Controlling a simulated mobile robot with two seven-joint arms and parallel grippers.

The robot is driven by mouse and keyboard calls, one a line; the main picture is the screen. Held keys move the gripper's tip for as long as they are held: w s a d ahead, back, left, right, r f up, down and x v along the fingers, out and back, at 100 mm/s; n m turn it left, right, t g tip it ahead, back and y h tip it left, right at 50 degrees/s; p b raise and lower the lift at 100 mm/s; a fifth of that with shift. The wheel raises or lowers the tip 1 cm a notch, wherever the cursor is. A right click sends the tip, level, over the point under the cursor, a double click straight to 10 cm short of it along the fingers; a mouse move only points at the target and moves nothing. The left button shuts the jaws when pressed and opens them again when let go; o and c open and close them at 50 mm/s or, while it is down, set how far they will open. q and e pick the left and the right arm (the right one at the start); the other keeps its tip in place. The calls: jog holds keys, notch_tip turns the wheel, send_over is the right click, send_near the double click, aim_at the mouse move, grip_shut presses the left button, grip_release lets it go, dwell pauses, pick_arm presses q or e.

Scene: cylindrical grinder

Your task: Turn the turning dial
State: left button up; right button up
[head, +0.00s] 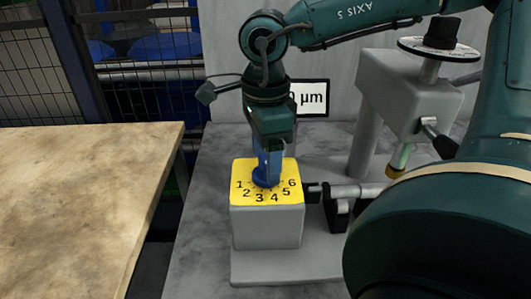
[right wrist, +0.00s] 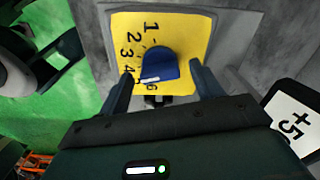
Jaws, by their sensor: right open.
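The turning dial (head: 263,181) is a blue knob on a yellow plate (head: 242,196) numbered 1 to 6, on top of a grey block (head: 267,228). In the right wrist view the dial (right wrist: 160,63) shows a white mark at its lower edge, close to the 6. My right gripper (head: 268,160) points down over the dial. In the right wrist view its open fingers (right wrist: 162,72) stand on either side of the knob, with gaps visible. Whether a fingertip touches it I cannot tell. My left gripper is not in view.
A grey machine unit (head: 405,95) with a black-knobbed disc stands at the right, and a spindle (head: 360,190) lies beside the block. A sign reading µm (head: 312,98) stands behind. A wooden table (head: 80,190) is at the left, across a gap.

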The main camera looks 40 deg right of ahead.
aim_at(265, 161)
notch_tip(265, 161, up, 13)
jog(key=p, duration=0.1)
jog(key=shift+p, duration=0.3)
dwell(0.6)
